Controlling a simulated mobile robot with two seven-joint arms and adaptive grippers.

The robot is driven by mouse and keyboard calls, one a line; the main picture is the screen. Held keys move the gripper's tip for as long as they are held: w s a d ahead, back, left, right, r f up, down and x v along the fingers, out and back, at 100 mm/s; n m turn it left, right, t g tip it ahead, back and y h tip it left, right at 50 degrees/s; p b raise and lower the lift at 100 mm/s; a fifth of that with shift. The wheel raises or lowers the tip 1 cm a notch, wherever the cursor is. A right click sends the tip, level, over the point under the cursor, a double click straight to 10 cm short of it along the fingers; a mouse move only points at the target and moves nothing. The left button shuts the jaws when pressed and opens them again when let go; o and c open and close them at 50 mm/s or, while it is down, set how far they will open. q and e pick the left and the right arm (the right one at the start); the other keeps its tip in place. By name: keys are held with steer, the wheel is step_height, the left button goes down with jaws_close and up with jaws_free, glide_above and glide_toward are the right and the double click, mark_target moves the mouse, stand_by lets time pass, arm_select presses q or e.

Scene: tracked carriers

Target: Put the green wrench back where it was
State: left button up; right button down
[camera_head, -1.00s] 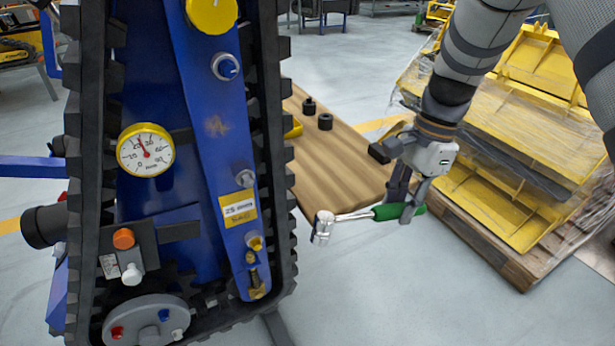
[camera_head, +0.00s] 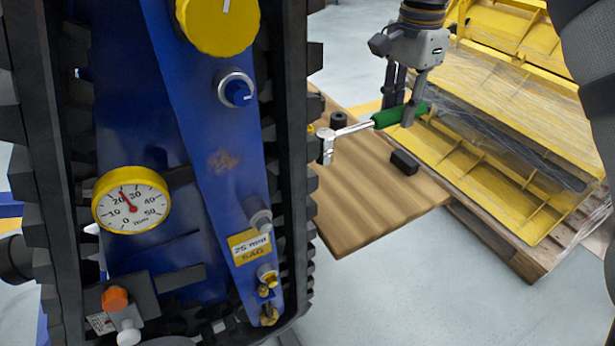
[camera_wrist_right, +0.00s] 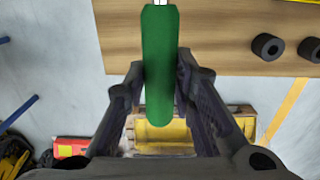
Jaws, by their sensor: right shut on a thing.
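The green wrench has a green handle (camera_head: 398,115) and a silver shaft ending in a socket head (camera_head: 327,146). My right gripper (camera_head: 404,110) is shut on the green handle and holds the wrench roughly level above the wooden table (camera_head: 375,205). In the right wrist view the handle (camera_wrist_right: 160,60) lies between the two fingers (camera_wrist_right: 160,88), over the table's edge (camera_wrist_right: 220,70). The head hangs close to the right side of the track in the head view. My left gripper is not in view.
The blue tracked carrier (camera_head: 200,120) with its gauge (camera_head: 131,200) fills the left. A black block (camera_head: 404,162) lies on the table. Black cylinders (camera_wrist_right: 268,46) stand there too. Wrapped yellow parts (camera_head: 500,130) on a pallet are behind right. The table's near part is clear.

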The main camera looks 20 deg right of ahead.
step_height(320, 180, down, 10)
steer(key=shift+s+r, duration=0.1)
steer(key=c, duration=1.3)
jaws_free()
steer(key=shift+c, duration=0.2)
step_height(320, 180, up, 12)
